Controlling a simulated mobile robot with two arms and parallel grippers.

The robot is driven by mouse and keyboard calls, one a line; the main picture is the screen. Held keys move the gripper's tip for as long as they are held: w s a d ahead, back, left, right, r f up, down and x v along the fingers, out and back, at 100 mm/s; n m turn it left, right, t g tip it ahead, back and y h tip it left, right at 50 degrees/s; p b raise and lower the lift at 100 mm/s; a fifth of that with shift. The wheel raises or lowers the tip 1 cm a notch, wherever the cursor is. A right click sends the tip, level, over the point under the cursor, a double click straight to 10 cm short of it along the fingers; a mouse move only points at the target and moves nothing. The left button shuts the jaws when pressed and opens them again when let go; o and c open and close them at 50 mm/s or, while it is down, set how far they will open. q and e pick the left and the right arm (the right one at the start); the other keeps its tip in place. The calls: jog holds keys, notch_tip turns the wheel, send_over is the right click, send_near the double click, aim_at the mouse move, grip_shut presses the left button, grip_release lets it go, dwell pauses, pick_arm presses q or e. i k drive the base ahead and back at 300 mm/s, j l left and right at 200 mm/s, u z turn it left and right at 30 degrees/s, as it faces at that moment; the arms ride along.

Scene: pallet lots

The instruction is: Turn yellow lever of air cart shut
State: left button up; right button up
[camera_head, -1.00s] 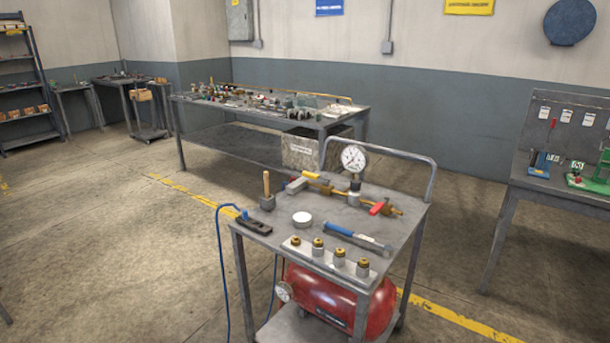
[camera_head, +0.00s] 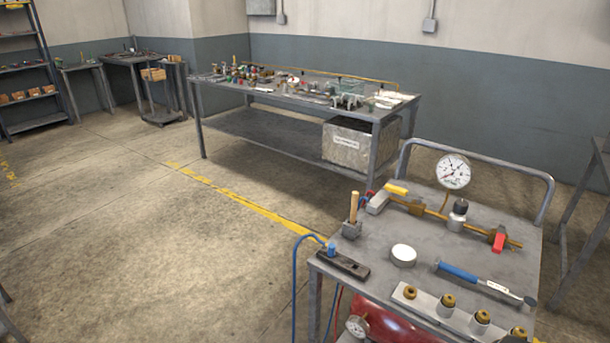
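The air cart (camera_head: 430,265) stands at the lower right, a grey metal cart with a red tank (camera_head: 395,327) under its top. A brass pipe runs across the back of the cart top. The yellow lever (camera_head: 396,189) is at the pipe's left end, beside a grey block, and looks roughly in line with the pipe. A red lever (camera_head: 499,241) is near the pipe's right end. A round white pressure gauge (camera_head: 453,171) stands above the pipe between them. Neither of my grippers shows in the view.
On the cart top are a wooden-handled tool (camera_head: 353,215), a white round lid (camera_head: 403,255), a blue-handled tool (camera_head: 484,282) and a strip of brass fittings (camera_head: 448,303). A cluttered workbench (camera_head: 290,112) stands behind. The floor at left is clear.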

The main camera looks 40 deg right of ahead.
aim_at(390, 188)
jog(key=i+u, duration=0.2)
jog(key=i, duration=0.75)
jog(key=i+z, duration=0.2)
jog(key=z, duration=0.15)
jog(key=i+j+z, duration=0.15)
jog(key=z, duration=0.25)
jog(key=i+j+z, duration=0.15)
jog(key=z, duration=0.2)
jog(key=i+j, duration=0.05)
jog(key=i, duration=0.05)
